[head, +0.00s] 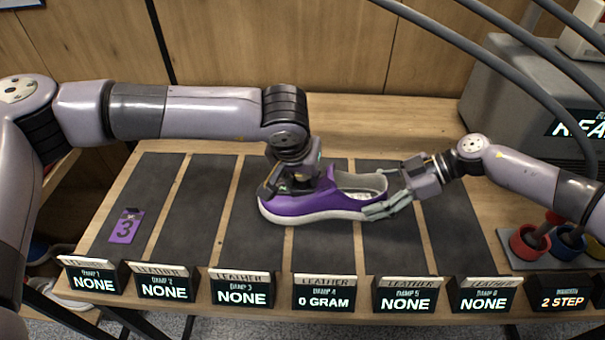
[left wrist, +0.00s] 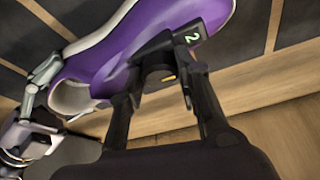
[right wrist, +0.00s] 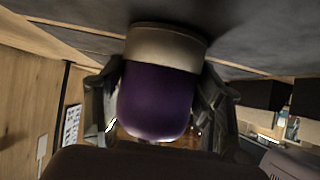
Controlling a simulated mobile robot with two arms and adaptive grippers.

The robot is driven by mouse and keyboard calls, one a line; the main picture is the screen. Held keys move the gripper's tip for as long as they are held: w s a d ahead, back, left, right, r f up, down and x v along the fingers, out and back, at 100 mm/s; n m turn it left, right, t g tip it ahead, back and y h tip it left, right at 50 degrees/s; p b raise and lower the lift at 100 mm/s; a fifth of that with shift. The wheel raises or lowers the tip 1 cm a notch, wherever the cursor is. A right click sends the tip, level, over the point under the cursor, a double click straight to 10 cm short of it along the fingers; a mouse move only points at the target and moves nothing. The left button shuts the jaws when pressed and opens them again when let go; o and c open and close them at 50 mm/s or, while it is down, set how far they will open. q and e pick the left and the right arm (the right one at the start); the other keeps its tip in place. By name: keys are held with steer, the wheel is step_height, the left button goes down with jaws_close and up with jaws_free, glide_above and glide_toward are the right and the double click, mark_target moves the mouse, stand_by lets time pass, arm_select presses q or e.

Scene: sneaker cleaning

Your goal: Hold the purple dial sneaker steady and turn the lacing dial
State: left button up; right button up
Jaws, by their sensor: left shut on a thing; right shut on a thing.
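The purple dial sneaker (head: 315,203) with a white sole lies on a dark mat strip, toe left and heel right. My left gripper (head: 288,186) is above its front upper, shut on the dark lacing dial (left wrist: 158,75), which shows between the fingers in the left wrist view. A small black display with a green "2" (left wrist: 191,38) is by the dial. My right gripper (head: 390,207) is shut on the sneaker's heel. In the right wrist view, the purple heel (right wrist: 157,100) and pale sole (right wrist: 165,46) sit between its fingers. The left arm partly hides the dial in the head view.
A purple tag (head: 126,226) lies on the left mat strip. Several small screens line the table's front edge; the one by the sneaker (head: 323,301) reads 0 GRAM. Red (head: 529,243) and blue cups stand at the right. The left mat strips are mostly clear.

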arm_select(q)
steer(key=m+h, duration=0.1)
steer(key=m, duration=0.3)
steer(key=shift+w+a+g, duration=0.1)
steer(key=shift+g, duration=0.3)
steer(key=shift+a+m+g+h, duration=0.1)
steer(key=shift+m+g+h, duration=0.25)
steer(key=shift+m, duration=0.75)
steer(key=shift+m+g+h, duration=0.15)
steer(key=shift+m+h, duration=0.3)
steer(key=shift+m, duration=0.65)
steer(key=shift+w, duration=0.1)
steer(key=o, duration=1.1)
steer(key=shift+o, duration=0.2)
steer(key=v, duration=1.2)
steer(key=shift+w, duration=0.1)
